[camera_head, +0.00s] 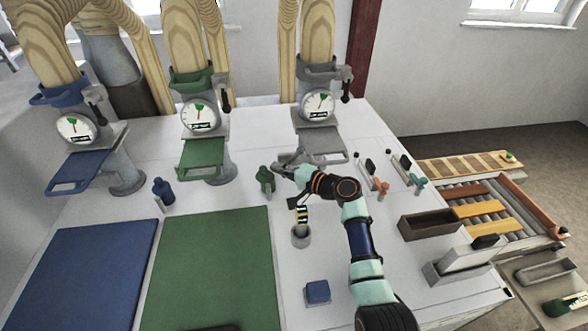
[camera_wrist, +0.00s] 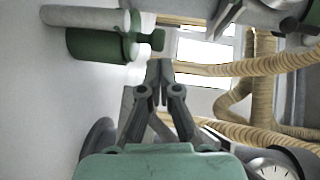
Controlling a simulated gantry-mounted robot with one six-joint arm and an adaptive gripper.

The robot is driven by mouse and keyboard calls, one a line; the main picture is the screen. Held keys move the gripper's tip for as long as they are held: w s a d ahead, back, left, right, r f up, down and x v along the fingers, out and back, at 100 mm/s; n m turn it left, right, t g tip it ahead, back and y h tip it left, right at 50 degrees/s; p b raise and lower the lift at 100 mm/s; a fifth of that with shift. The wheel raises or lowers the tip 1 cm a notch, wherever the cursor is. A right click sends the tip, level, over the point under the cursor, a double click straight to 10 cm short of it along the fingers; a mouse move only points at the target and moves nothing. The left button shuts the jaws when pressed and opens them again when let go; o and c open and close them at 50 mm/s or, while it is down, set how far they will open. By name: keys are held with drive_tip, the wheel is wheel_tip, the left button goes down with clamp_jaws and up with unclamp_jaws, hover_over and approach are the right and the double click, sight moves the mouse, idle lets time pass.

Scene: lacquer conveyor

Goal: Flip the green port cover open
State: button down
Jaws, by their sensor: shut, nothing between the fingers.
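The green port cover (camera_head: 202,153) is a flat green plate with a loop handle at its front edge. It juts forward below the middle gauge (camera_head: 199,114), in front of a grey post. My gripper (camera_head: 278,167) is to the right of the cover and apart from it, beside a small green bottle (camera_head: 265,177). In the wrist view my gripper (camera_wrist: 160,68) has its fingertips together with nothing between them. A green cylindrical object (camera_wrist: 95,45), which looks like the bottle, is at upper left there. I cannot make out the cover in the wrist view.
A blue cover (camera_head: 82,172) and a grey cover (camera_head: 318,145) flank the green one. A blue bottle (camera_head: 163,191), a grey cup (camera_head: 300,236) and a blue block (camera_head: 317,292) stand on the white table. A green mat (camera_head: 210,270) lies in front. Ribbed hoses (camera_head: 183,45) rise behind.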

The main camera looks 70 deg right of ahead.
drive_tip(key=shift+w+a, duration=0.25)
drive_tip(key=shift+w, duration=0.15)
drive_tip(key=shift+w+f+b, duration=0.2)
drive_tip(key=shift+f+b, duration=0.1)
drive_tip(key=shift+b, duration=0.4)
drive_tip(key=shift+w+r, duration=0.1)
drive_tip(key=shift+r, duration=0.15)
drive_tip(key=shift+d, duration=0.1)
